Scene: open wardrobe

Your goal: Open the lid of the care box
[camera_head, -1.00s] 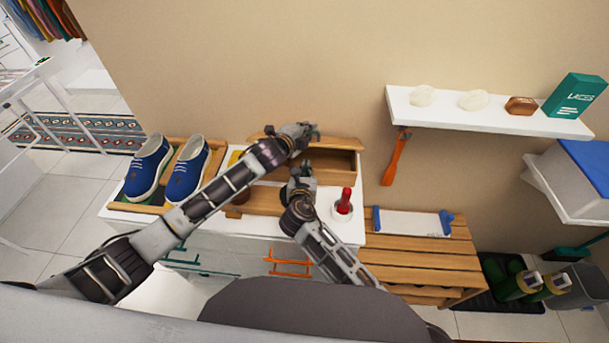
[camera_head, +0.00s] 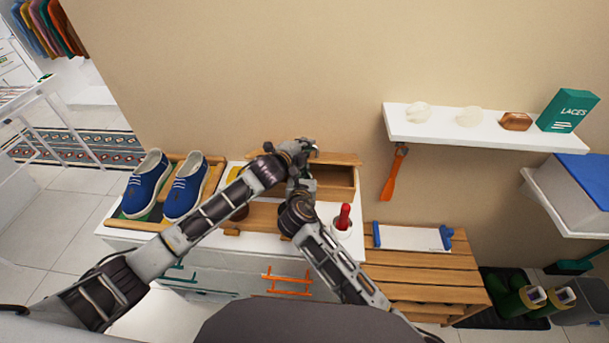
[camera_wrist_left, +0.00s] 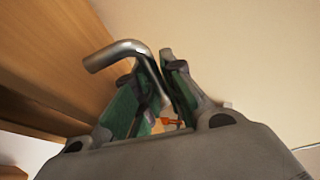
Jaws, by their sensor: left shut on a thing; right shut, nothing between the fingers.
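The wooden care box (camera_head: 340,193) stands at the back of the white cabinet top, against the wall. Its lid (camera_head: 340,158) is raised along the back edge, and part of the inside shows below it. My arms hide the box's left part. My left gripper (camera_head: 312,146) is at the lid, left of its middle. In the left wrist view its green-padded fingers (camera_wrist_left: 152,95) are shut on a bent metal handle (camera_wrist_left: 117,54) beside a wooden panel. My right gripper (camera_head: 300,178) is shut and empty in front of the box, just below the left one; its fingertips are partly hidden.
Blue shoes (camera_head: 185,190) stand on a wooden tray at the left. A red-topped item (camera_head: 343,217) stands right of my right arm. A slatted bench (camera_head: 425,267) is at the right. A white wall shelf (camera_head: 455,128) is above, with an orange shoehorn (camera_head: 394,173) hanging below.

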